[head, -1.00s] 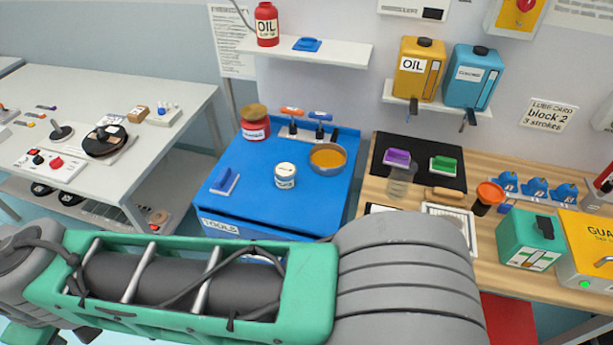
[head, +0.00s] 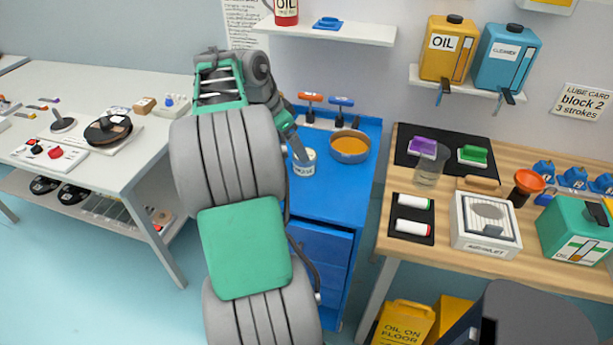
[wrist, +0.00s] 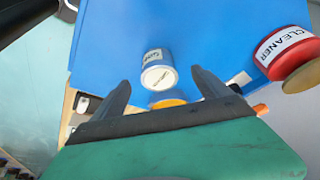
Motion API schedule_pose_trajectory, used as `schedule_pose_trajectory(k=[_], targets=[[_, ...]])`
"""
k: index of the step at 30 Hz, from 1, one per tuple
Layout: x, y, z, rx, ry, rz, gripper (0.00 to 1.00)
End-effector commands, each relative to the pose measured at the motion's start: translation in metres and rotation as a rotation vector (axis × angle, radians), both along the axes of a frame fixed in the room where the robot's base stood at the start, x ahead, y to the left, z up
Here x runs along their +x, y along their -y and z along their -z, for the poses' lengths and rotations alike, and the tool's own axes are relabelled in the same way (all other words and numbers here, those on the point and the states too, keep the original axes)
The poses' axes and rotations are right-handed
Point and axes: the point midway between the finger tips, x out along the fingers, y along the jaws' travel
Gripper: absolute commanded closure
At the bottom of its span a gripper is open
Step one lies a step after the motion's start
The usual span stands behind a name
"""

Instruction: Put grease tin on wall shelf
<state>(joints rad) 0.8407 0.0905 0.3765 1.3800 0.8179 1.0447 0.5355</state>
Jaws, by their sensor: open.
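In the wrist view my open gripper (wrist: 160,84) has a finger on either side of the tin's near end, with gaps showing. The white wall shelf (head: 365,35) hangs above the cabinet.
An orange-filled bowl (head: 350,148) stands beside the tin. A red cleaner tin (wrist: 284,50) is near. A second shelf (head: 425,88) holds two cans.

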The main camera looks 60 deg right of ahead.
Motion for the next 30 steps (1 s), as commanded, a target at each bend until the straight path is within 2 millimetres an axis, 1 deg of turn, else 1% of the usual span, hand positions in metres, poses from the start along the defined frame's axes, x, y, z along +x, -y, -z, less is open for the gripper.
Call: schedule_pose_trajectory(k=[1,3,8,12,16,23,30], targets=[[-0.009,0.008,0.008,-0.004,0.002,0.048,0.13],[-0.014,0.013,0.014,-0.006,0.001,0.069,0.13],[-0.018,0.019,0.033,-0.006,0.001,0.064,0.13],[-0.023,0.025,0.056,-0.004,0.0,0.063,0.13],[-0.026,0.031,0.073,-0.006,0.001,0.061,0.13],[-0.025,0.032,0.075,-0.007,0.003,0.059,0.13],[-0.025,0.032,0.075,-0.007,0.003,0.058,0.33]])
